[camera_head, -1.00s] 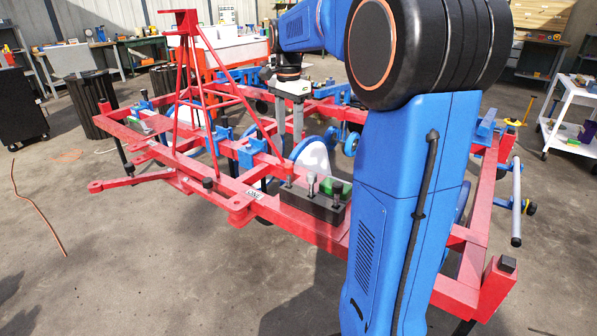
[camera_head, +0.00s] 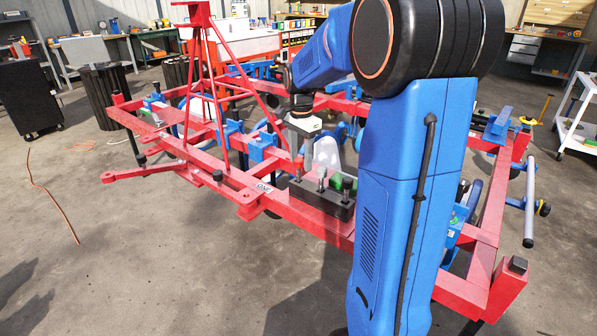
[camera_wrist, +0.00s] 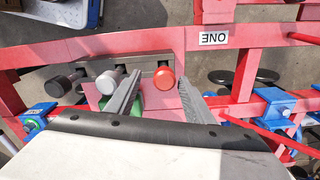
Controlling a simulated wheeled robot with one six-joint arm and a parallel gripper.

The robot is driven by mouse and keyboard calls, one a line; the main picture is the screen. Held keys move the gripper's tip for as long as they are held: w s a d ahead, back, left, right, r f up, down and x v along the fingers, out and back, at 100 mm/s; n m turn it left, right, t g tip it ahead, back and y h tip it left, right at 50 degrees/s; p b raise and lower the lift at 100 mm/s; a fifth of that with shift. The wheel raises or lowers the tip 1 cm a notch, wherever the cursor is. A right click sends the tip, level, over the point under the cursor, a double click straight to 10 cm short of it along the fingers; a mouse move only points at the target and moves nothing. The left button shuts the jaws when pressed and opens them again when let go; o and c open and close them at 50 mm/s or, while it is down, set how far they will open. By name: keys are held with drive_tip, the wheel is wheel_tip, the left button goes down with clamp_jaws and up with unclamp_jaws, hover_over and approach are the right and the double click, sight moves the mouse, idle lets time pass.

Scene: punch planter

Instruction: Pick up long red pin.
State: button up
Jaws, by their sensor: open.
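The red pin (camera_wrist: 164,78) has a round red head. It stands at the right end of a dark block (camera_wrist: 143,70) in the wrist view, with a grey pin (camera_wrist: 107,82) and a black pin (camera_wrist: 58,86) to its left. My gripper (camera_wrist: 158,92) is open, with one finger on each side of the red head as seen from the wrist; I cannot tell if either finger touches it. In the head view the block (camera_head: 322,202) sits on the red frame, and my gripper (camera_head: 297,148) points down at its left end. The pin's shaft is hidden in the wrist view.
The red frame (camera_head: 240,195) surrounds the block, with a "ONE" label (camera_wrist: 214,38) nearby. Blue brackets (camera_wrist: 273,103) are on the frame. A red tripod-like stand (camera_head: 207,90) rises at left.

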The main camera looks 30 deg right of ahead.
sight(299, 170)
drive_tip(key=shift+w+a+f, duration=0.15)
drive_tip(key=shift+f, duration=1.15)
drive_tip(key=shift+w+a+f, duration=0.1)
drive_tip(key=shift+w+f, duration=0.05)
drive_tip(key=shift+f, duration=1.1)
clamp_jaws()
